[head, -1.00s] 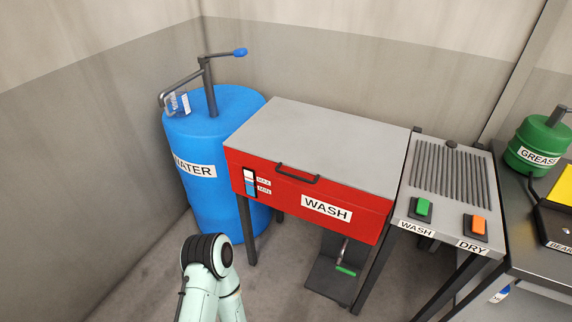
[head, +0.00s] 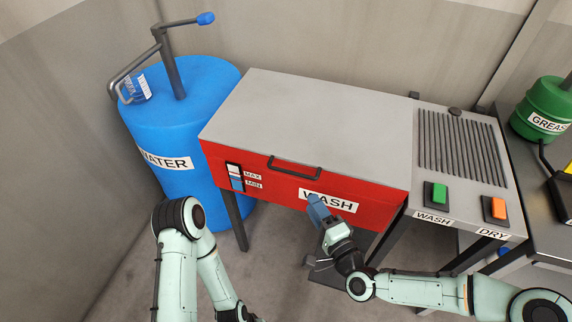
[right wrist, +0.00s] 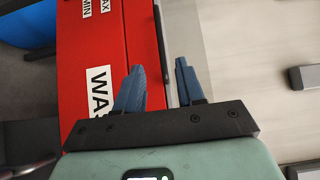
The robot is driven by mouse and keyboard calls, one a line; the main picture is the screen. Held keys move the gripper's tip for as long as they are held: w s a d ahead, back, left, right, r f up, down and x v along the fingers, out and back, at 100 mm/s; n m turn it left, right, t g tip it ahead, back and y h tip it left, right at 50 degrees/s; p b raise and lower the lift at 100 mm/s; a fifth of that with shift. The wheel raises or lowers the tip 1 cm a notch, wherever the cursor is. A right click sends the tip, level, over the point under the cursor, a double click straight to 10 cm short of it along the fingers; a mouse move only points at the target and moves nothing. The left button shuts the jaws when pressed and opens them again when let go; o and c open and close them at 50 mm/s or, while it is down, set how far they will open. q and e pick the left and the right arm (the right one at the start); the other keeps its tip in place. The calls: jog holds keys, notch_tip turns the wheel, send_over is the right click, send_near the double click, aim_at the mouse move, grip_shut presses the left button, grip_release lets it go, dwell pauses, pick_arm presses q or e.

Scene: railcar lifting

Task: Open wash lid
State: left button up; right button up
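The wash station is a red box (head: 378,208) with a flat grey lid (head: 310,120), which lies shut on top. A dark bar handle (head: 296,169) runs along the lid's front edge. My right gripper (head: 315,203) is in front of the WASH label, below and to the right of the handle. In the right wrist view its two blue fingers (right wrist: 157,85) stand apart with nothing between them, and the handle (right wrist: 160,40) is beyond the fingertips. My left arm is at the lower left in the head view, but its gripper is not visible.
A blue water barrel (head: 185,125) with a pump handle stands left of the wash box. A panel with a green button (head: 439,194) and an orange button (head: 498,208) adjoins it on the right. A green grease can (head: 541,108) stands at the far right.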

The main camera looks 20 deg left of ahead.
aim_at(293, 175)
jog(key=p+x, duration=0.2)
jog(key=x, duration=1.1)
jog(key=shift+s, duration=0.1)
jog(key=shift+c, duration=0.3)
jog(key=shift+r, duration=0.1)
grip_shut()
